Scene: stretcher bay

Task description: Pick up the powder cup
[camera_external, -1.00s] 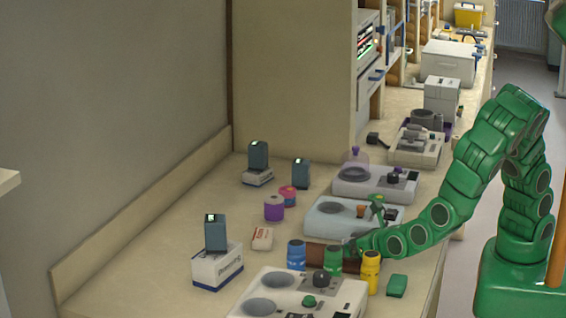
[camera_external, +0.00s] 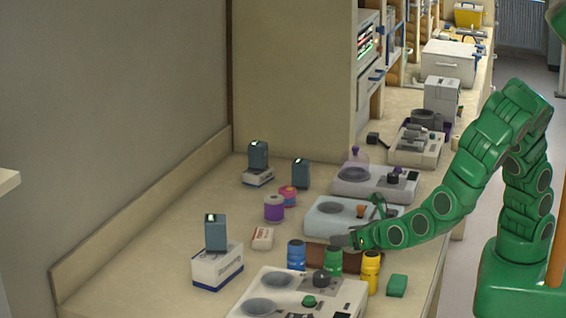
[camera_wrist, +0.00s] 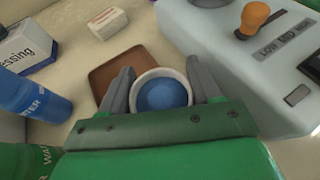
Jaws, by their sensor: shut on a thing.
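The powder cup (camera_wrist: 161,94) is a round white-rimmed cup with blue contents, seen from above in the wrist view. My gripper (camera_wrist: 161,72) is shut on it, one grey finger on each side. In the external view my gripper (camera_external: 343,241) is just above a brown tray (camera_external: 318,254), behind the green bottle. The cup cannot be made out there. In the wrist view the tray (camera_wrist: 113,72) lies beyond and below the cup, and the cup seems a little above it.
Blue (camera_external: 296,254), green (camera_external: 333,261) and yellow (camera_external: 370,272) bottles stand close in front of the tray. A light device with knobs (camera_external: 325,217) is behind it. A green block (camera_external: 397,286) lies to the right.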

